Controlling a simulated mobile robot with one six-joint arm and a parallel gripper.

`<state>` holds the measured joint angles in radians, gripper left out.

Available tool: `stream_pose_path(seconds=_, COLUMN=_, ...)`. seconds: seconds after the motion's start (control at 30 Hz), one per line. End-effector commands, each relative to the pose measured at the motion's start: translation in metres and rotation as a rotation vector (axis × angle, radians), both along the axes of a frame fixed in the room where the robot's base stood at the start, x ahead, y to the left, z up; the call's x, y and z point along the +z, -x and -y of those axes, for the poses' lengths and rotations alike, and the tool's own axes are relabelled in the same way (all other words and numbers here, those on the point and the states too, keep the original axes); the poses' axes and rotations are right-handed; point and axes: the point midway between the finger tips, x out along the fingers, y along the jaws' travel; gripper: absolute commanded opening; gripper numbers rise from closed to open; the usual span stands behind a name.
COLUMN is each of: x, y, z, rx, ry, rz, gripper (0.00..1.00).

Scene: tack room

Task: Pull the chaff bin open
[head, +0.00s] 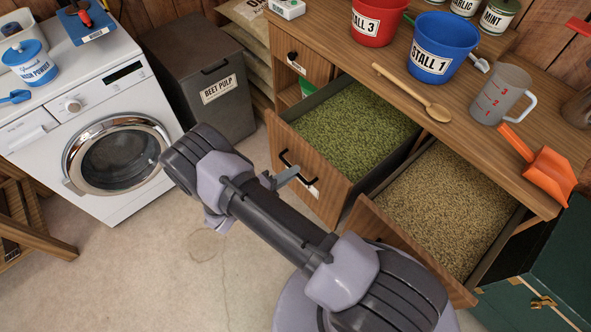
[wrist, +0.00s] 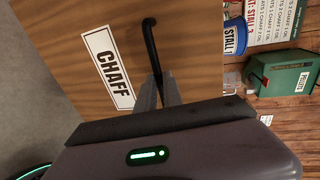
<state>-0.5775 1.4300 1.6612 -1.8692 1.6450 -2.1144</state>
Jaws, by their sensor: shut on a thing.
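The chaff bin (head: 318,168) is a wooden-fronted drawer pulled out of the bench and full of green chopped feed. Its front fills much of the wrist view (wrist: 55,30), with a white CHAFF label (wrist: 108,67) and a black bar handle (wrist: 150,42). My gripper (head: 291,173) is at the bin's front in the head view. In the wrist view its fingers (wrist: 160,88) are closed on the handle near one end. The fingers hide part of the handle.
A second open drawer of tan grain (head: 445,200) is to the right. The bench top (head: 345,58) holds buckets, a wooden spoon, a jug and an orange scoop. A washing machine (head: 85,130) and beet pulp bin (head: 200,75) stand left. The floor (head: 150,270) is clear.

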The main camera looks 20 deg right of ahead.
Motion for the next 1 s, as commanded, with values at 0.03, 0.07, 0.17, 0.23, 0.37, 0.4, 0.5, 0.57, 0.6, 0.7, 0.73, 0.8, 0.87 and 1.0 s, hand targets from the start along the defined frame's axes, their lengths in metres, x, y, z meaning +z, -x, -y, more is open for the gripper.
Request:
stream_pose_path(seconds=0.03, x=0.000, y=-0.001, z=-0.001, rx=0.003, ry=-0.002, rz=0.001, gripper=0.00)
stream_pose_path(seconds=0.07, x=0.000, y=-0.001, z=-0.001, rx=0.003, ry=-0.002, rz=0.001, gripper=0.00)
stream_pose_path(seconds=0.17, x=0.000, y=-0.001, z=-0.001, rx=0.003, ry=-0.002, rz=0.001, gripper=0.00)
stream_pose_path(seconds=0.23, x=0.000, y=-0.001, z=-0.001, rx=0.003, ry=-0.002, rz=0.001, gripper=0.00)
stream_pose_path(seconds=0.37, x=0.000, y=-0.001, z=-0.001, rx=0.003, ry=-0.002, rz=0.001, gripper=0.30)
stream_pose_path(seconds=0.4, x=0.000, y=-0.001, z=-0.001, rx=0.003, ry=-0.002, rz=0.001, gripper=0.32)
stream_pose_path(seconds=0.5, x=0.000, y=-0.001, z=0.000, rx=0.002, ry=-0.001, rz=0.001, gripper=0.32)
stream_pose_path(seconds=0.57, x=0.000, y=-0.001, z=0.000, rx=0.002, ry=-0.001, rz=0.001, gripper=0.32)
stream_pose_path(seconds=0.6, x=0.000, y=-0.001, z=0.000, rx=0.002, ry=-0.001, rz=0.001, gripper=0.32)
stream_pose_path(seconds=0.7, x=0.000, y=-0.001, z=0.000, rx=0.002, ry=-0.001, rz=0.001, gripper=0.32)
stream_pose_path(seconds=0.73, x=0.000, y=-0.001, z=0.000, rx=0.002, ry=-0.001, rz=0.001, gripper=0.32)
stream_pose_path(seconds=0.8, x=0.000, y=-0.001, z=-0.001, rx=0.002, ry=-0.001, rz=0.001, gripper=0.32)
stream_pose_path(seconds=0.87, x=0.002, y=0.000, z=-0.004, rx=0.003, ry=-0.001, rz=0.001, gripper=0.32)
stream_pose_path(seconds=1.0, x=0.009, y=0.010, z=-0.029, rx=0.007, ry=-0.002, rz=0.002, gripper=0.32)
